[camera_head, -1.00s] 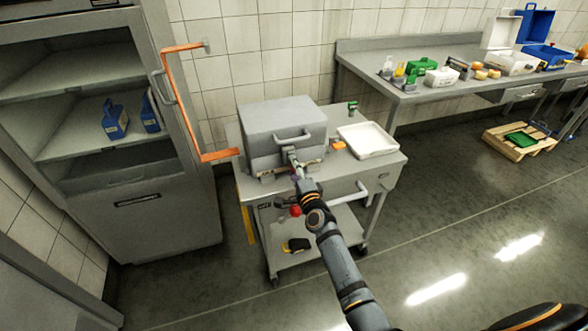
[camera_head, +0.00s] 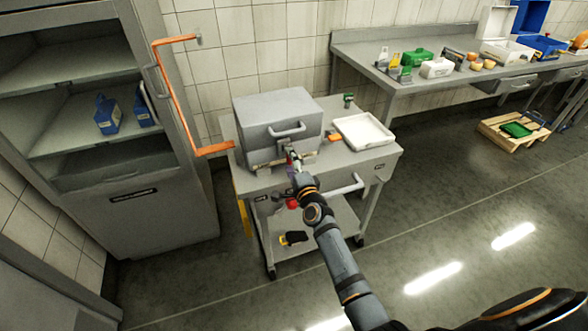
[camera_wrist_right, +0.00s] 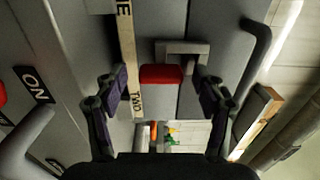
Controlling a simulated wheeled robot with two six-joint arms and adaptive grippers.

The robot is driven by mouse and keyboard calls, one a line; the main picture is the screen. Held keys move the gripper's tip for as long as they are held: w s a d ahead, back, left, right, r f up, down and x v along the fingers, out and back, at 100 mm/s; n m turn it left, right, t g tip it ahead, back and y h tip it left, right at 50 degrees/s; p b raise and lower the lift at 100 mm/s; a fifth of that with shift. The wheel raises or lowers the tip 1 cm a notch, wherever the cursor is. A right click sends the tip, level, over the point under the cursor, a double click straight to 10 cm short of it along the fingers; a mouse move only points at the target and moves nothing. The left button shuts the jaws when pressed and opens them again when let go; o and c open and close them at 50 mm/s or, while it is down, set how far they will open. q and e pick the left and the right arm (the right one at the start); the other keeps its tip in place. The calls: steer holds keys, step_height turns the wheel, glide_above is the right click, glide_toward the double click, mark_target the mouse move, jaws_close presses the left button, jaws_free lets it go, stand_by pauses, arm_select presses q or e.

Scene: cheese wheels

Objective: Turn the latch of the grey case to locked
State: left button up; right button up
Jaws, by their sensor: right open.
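The grey case (camera_head: 262,112) stands shut on the cart top, with a bar handle (camera_head: 287,131) on its front; the handle also shows at the right of the wrist view (camera_wrist_right: 258,75). My right gripper (camera_head: 293,158) is at the case's front, below the handle. In the wrist view my right gripper (camera_wrist_right: 163,88) is open, its fingers on either side of a red block (camera_wrist_right: 161,76) beside a grey bracket (camera_wrist_right: 183,48), which look like the latch. I cannot tell whether the fingers touch it. My left gripper is not in view.
The cart (camera_head: 352,166) also bears a white tray (camera_head: 363,131) right of the case. A lettered pale strip (camera_wrist_right: 130,60) runs beside the red block.

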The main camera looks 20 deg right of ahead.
steer(key=s, duration=1.1)
steer(key=shift+s+d, duration=0.2)
steer(key=shift+s, duration=0.05)
